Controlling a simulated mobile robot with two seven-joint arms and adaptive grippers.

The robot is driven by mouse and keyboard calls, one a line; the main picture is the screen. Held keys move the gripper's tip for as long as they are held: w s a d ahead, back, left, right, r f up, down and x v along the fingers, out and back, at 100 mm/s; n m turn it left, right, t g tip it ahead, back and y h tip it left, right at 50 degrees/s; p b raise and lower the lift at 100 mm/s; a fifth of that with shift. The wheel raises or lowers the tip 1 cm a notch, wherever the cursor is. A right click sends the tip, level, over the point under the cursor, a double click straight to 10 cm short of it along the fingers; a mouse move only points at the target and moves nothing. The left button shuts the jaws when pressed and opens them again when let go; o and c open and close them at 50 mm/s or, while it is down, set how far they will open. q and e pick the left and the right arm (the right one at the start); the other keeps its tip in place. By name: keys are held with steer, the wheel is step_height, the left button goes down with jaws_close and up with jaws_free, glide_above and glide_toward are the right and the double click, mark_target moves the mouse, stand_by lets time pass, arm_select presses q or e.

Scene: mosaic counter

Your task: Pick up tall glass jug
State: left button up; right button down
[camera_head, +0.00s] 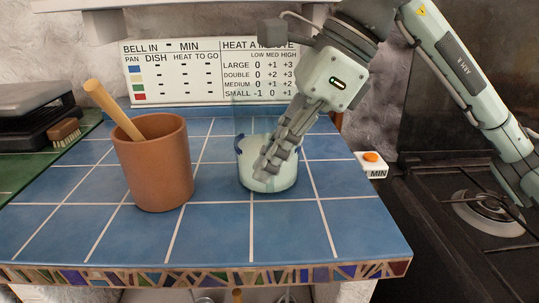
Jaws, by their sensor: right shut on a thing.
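The tall glass jug (267,183) is clear, with a pale greenish base and a dark blue edge or handle at its left. It stands upright on the blue tiled counter (222,229), right of centre; I cannot tell whether its base touches the tiles. My right gripper (270,165) reaches down from the upper right, with its fingers at the jug. It is shut on the jug, and the fingers hide part of its wall. My left gripper is not in view.
A terracotta pot (154,172) with a wooden handle (112,110) stands left of the jug. A white sign (215,72) is behind. An orange-buttoned timer (371,164) and a dark stove (450,220) lie right. The front tiles are clear.

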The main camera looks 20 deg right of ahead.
step_height(320, 180, up, 10)
stand_by(0.5)
stand_by(0.3)
steer(key=shift+s, duration=0.1)
stand_by(0.6)
